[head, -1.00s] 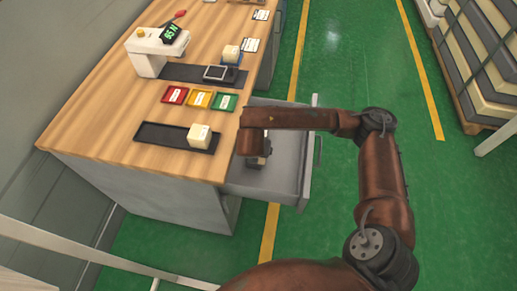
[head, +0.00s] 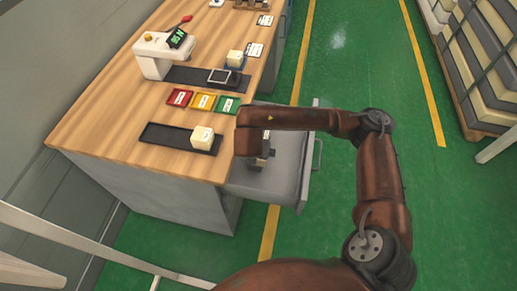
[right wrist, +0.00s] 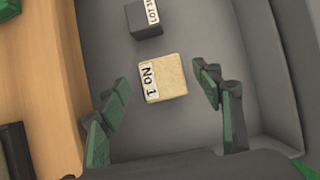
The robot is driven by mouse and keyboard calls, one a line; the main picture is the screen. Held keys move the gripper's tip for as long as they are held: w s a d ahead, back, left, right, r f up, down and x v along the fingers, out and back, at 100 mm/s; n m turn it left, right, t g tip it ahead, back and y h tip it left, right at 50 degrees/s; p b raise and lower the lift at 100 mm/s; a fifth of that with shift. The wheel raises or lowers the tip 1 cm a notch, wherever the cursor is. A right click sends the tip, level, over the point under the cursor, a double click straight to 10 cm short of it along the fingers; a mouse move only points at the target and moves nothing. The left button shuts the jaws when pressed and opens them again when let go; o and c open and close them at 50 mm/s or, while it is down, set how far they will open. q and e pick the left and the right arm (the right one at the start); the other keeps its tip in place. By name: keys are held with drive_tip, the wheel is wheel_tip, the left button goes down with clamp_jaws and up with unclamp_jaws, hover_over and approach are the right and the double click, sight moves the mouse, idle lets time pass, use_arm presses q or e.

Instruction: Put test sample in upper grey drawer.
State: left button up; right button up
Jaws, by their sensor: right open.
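The upper grey drawer (head: 290,182) is pulled out from the wooden-topped desk. In the right wrist view, a cream foam block labelled "No 1" (right wrist: 163,79) lies on the drawer floor (right wrist: 215,25); I take it to be the test sample. My right gripper (right wrist: 165,90) is open, with its green-padded fingers apart on either side of the block and no visible contact. In the head view the right gripper (head: 262,158) hangs over the drawer, partly hidden by my forearm. The block in the drawer is hidden there. My left gripper is out of view.
A dark block with a white label (right wrist: 145,18) also lies in the drawer.

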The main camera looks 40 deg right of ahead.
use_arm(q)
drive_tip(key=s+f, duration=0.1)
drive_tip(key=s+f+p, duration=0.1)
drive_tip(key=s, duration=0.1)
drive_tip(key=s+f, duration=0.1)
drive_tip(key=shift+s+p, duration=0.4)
use_arm(e)
drive_tip(key=v, duration=0.6)
drive_tip(key=shift+r, duration=0.25)
drive_tip(key=shift+s+a, duration=0.1)
drive_tip(key=shift+a, duration=0.05)
